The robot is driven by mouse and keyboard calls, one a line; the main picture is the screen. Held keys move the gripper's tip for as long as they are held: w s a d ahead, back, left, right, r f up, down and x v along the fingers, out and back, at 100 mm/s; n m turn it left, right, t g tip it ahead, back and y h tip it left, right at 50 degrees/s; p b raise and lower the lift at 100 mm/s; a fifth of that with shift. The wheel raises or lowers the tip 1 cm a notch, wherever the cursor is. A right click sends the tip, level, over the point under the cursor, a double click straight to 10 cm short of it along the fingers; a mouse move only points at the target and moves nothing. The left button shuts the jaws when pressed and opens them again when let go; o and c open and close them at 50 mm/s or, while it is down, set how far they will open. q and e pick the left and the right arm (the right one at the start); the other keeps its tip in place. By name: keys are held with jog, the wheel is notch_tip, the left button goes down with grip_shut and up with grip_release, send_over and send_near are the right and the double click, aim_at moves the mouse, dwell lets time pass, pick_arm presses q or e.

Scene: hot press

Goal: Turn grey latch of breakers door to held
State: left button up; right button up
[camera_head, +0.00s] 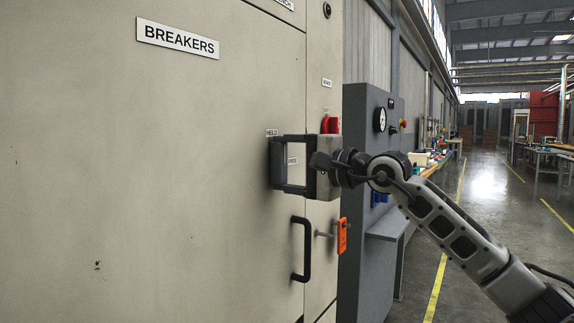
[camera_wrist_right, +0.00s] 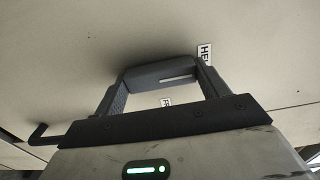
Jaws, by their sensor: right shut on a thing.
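The grey latch (camera_wrist_right: 160,72) sits on the beige breakers door (camera_head: 215,215). In the head view the latch (camera_head: 276,164) runs upright, its top end just below the HELD label (camera_head: 272,132). My right gripper (camera_head: 280,163) reaches in from the right and is shut on the latch, one finger above and one below. The FREE label (camera_head: 292,161) shows through the gap between the fingers, right of the latch. In the wrist view the fingers close on the latch's two ends, and the HELD label (camera_wrist_right: 204,53) is beside the right fingertip. My left gripper is not in view.
A black door handle (camera_head: 306,249) sits below the gripper, close to a key with an orange tag (camera_head: 342,236). A red knob (camera_head: 331,124) is just behind the gripper. A grey panel with a gauge (camera_head: 380,120) stands to the right. The aisle floor beyond is open.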

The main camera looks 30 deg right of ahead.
dwell(0.4)
jog(key=o, duration=1)
jog(key=shift+c, duration=0.2)
pick_arm(q)
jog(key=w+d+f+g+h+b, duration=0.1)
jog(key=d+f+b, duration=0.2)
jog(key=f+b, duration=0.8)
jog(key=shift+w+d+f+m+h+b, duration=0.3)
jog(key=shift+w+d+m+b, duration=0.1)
jog(key=shift+b, duration=0.2)
pick_arm(e)
jog(key=v, duration=1.6)
